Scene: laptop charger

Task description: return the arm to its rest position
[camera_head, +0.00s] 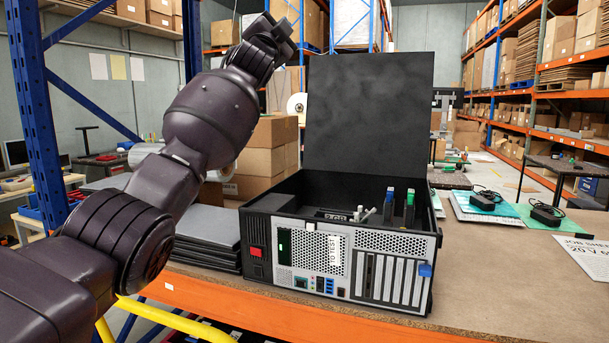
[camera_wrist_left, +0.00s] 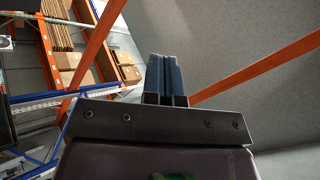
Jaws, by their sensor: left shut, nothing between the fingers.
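My left arm comes in from the left in the head view and is bent upward. Its left gripper (camera_head: 285,32) is raised high, left of the open lid and well above the bench. In the left wrist view the gripper's two fingers (camera_wrist_left: 166,78) are together, with nothing between them. They point up toward the ceiling and the shelving. My right gripper is in neither view.
An open computer case (camera_head: 330,262) with its black lid (camera_head: 368,115) upright stands on the bench (camera_head: 480,290). Dark flat laptops (camera_head: 205,240) are stacked left of it. Black chargers (camera_head: 547,214) lie at the right. A blue rack post (camera_head: 38,110) stands left of my arm.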

